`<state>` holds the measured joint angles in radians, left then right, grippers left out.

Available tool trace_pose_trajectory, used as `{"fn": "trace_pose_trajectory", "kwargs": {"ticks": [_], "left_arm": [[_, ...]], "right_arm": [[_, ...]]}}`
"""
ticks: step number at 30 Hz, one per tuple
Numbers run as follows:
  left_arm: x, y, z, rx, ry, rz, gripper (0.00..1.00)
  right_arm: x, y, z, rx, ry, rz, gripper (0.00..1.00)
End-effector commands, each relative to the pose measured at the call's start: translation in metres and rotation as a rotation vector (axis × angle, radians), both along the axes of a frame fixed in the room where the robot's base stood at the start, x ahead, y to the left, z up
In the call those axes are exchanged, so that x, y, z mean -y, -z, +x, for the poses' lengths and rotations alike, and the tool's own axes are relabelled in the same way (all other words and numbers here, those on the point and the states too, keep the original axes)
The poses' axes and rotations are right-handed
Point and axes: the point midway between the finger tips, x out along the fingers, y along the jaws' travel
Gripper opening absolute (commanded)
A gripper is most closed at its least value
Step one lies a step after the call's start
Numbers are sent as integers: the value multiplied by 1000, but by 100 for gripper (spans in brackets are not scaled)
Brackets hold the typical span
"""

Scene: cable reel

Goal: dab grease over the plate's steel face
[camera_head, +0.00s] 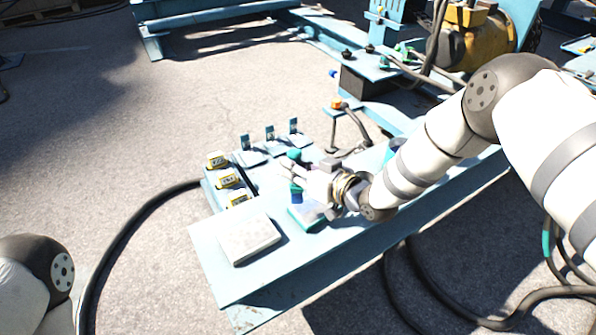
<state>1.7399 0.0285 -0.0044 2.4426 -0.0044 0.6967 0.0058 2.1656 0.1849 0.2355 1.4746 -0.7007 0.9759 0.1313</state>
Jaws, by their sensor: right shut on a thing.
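A pale grey square plate (248,238) lies flat near the front left end of the light blue bench (213,262). My right gripper (290,174) is to the right of and beyond the plate, apart from it. It is shut on an upright tool (297,194) with a green top and a blue lower part; the fingers hide its middle. A teal-edged tray or pad (302,219) lies just below the tool, partly hidden by my gripper. I cannot tell whether the tool touches it. My left gripper is out of view; only part of my left arm shows at lower left.
Several yellow labelled blocks (228,181) stand along the bench's left edge. Small blue upright tags (270,133) stand behind on pale bases. A yellow motor (470,48) and blue frame fill the upper right. A black cable (125,232) curves along the floor to the left.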

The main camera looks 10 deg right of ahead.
Motion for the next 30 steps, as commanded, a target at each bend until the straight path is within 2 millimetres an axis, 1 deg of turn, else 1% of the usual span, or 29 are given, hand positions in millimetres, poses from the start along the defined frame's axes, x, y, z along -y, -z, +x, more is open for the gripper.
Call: {"fn": "trace_pose_trajectory", "kwargs": {"ticks": [1,6,10,30], "left_arm": [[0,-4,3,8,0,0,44],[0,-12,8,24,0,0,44],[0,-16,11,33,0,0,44],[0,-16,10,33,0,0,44]], "right_arm": [[-1,-9,1,4,0,0,0],[-4,-25,3,5,0,1,0],[-6,-33,3,5,3,1,0],[-6,-32,3,0,3,0,0]]}}
